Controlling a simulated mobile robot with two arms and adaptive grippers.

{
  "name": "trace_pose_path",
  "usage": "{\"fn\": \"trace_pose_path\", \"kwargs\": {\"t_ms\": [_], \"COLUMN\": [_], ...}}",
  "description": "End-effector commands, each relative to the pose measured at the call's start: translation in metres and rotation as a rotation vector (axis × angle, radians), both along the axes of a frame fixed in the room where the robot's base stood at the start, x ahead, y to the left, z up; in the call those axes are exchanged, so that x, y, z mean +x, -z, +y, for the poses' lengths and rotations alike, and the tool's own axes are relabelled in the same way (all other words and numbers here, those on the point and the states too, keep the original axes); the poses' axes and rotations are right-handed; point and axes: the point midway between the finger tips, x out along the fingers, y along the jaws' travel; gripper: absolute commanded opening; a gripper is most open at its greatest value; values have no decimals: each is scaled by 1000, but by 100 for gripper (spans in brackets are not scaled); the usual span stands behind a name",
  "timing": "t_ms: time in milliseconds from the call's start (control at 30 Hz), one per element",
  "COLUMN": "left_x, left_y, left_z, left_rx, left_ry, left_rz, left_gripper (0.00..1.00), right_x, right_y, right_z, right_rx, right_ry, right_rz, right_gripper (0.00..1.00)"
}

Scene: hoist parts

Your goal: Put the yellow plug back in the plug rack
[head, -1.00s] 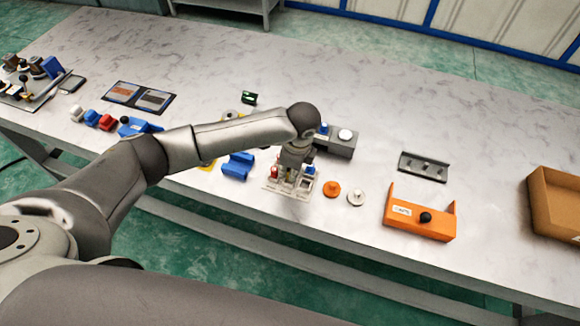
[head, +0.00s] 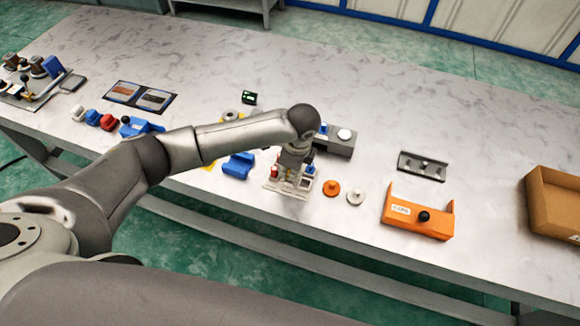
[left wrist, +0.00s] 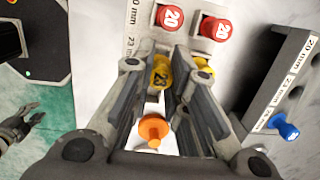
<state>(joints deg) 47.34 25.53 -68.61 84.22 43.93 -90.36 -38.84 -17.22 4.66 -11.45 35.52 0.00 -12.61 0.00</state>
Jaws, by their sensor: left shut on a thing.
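The plug rack (head: 271,186) is a pale block near the table's front edge, with "20 mm" and "23 mm" labels on its edge (left wrist: 133,28) in the left wrist view. Two red plugs marked 20 (left wrist: 170,17) sit in it. My left gripper (left wrist: 168,92) is shut on the yellow plug (left wrist: 160,73), marked 23, over the rack's 23 mm row. A second yellow plug (left wrist: 203,67) shows beside it, partly behind a finger. The held plug's lower end is hidden, so I cannot tell whether it is seated.
A grey gauge block (left wrist: 268,85) with a blue plug (left wrist: 286,127) stands close beside the rack. An orange knobbed disc (head: 332,188) and a white one (head: 355,197) lie to its right. A blue holder (head: 238,166) is left; an orange bracket (head: 418,220) is farther right.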

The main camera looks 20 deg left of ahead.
Motion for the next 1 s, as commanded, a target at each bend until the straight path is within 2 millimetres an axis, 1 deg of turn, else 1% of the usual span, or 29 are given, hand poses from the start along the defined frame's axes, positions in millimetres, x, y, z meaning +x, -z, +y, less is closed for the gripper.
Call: {"fn": "trace_pose_path", "kwargs": {"t_ms": [100, 600, 1000], "left_x": [0, 0, -1], "left_y": [0, 1, 6], "left_z": [0, 0, -1], "left_rx": [0, 0, -1], "left_ry": [0, 0, 1], "left_rz": [0, 0, 0], "left_gripper": [0, 0, 0], "right_x": [0, 0, 0], "right_y": [-3, -3, -7], "right_z": [0, 3, 3], "right_rx": [0, 3, 3], "right_ry": [0, 1, 1], "right_rz": [0, 0, 0], "right_gripper": [40, 40, 40]}}
